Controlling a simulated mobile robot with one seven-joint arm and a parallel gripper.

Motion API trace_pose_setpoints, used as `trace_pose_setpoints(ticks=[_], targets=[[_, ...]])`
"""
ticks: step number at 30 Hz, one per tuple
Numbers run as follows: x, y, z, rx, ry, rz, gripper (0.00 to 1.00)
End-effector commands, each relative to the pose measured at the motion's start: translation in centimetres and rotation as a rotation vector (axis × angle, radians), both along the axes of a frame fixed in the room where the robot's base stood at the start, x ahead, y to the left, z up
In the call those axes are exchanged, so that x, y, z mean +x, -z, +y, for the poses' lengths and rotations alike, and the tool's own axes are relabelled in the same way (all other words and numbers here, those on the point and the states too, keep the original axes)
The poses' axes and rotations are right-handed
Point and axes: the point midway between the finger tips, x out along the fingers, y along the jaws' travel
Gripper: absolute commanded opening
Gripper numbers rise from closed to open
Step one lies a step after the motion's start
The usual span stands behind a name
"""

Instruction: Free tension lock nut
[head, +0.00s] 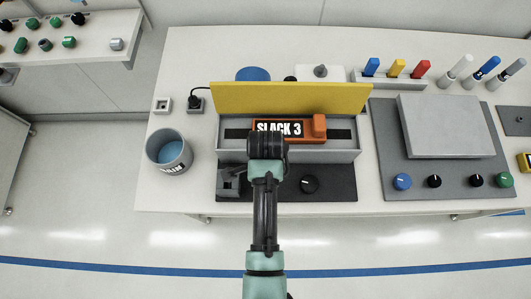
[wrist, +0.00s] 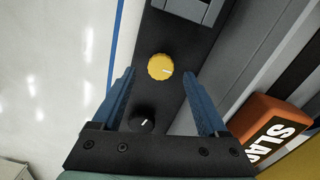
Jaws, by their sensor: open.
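In the head view my arm hides the yellow knob and the fingers do not show.
An orange block (head: 319,127) marked "SLACK 3" sits in the grey machine before a yellow panel (head: 290,98). A grey block (head: 229,183) stands at the dark panel's left end. A cup (head: 169,151) is left, and a unit with several knobs (head: 445,125) is right.

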Motion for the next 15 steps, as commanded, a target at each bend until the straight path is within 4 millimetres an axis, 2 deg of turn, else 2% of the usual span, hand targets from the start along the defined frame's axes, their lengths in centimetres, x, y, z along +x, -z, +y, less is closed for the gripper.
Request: trace_pose_setpoints(ticks=[6,15], targets=[[0.0,2.8,0.0,0.0,-0.001,0.0,0.76],[0.1,3.6,0.0,0.001,-0.001,-0.003,0.76]])
